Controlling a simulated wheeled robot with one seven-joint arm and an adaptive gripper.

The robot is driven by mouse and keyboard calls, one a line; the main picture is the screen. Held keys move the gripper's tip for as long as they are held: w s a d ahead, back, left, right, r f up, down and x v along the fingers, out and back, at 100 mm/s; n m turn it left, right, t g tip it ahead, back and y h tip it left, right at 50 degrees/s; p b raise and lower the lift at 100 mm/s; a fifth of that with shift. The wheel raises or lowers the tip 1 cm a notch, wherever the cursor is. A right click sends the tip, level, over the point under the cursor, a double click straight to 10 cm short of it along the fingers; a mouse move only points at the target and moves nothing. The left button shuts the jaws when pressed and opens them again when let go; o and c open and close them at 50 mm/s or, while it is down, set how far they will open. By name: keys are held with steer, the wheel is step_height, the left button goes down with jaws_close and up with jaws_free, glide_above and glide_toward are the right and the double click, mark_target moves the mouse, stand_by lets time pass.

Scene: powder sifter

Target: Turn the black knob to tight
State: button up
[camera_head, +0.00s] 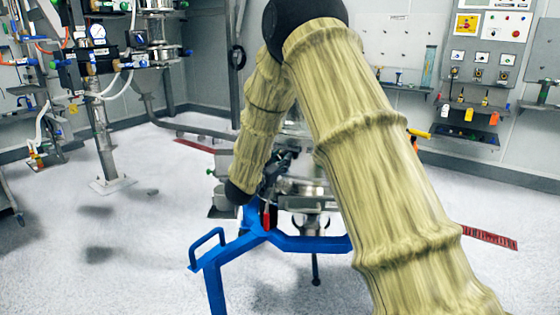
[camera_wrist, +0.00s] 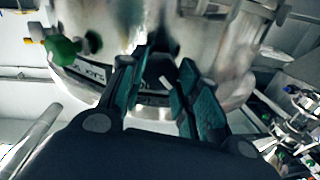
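In the wrist view, the two dark, teal-sided fingers of my gripper (camera_wrist: 161,66) stand apart in front of a shiny steel vessel (camera_wrist: 195,35). A black knob (camera_wrist: 157,68) with a small pale mark shows between the fingertips, partly hidden by them. The fingers are on both sides of it; whether they touch or grip it I cannot tell. A curved dark band with pale lettering (camera_wrist: 96,74) runs along the vessel behind the fingers. In the head view, my arm hides the knob and most of the steel machine (camera_head: 300,188).
A green knob (camera_wrist: 64,49) sticks out at the left of the vessel in the wrist view. The machine stands by a blue frame (camera_head: 268,241) in the head view. A pipe stand (camera_head: 104,138) is at the left and a control panel (camera_head: 490,55) at the right.

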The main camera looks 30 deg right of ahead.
steer(key=c, duration=0.3)
steer(key=shift+m, duration=0.3)
steer(key=shift+s+d+f+m+b, duration=0.1)
steer(key=shift+f+m+b, duration=0.05)
steer(key=shift+m+b, duration=2.65)
steer(key=shift+a+f+m+b, duration=0.1)
steer(key=shift+m+b, duration=2.5)
steer(key=shift+m, duration=0.4)
steer(key=shift+s+d+f+m+b, duration=0.1)
steer(key=shift+f+m+b, duration=0.05)
steer(key=shift+m+b, duration=2.65)
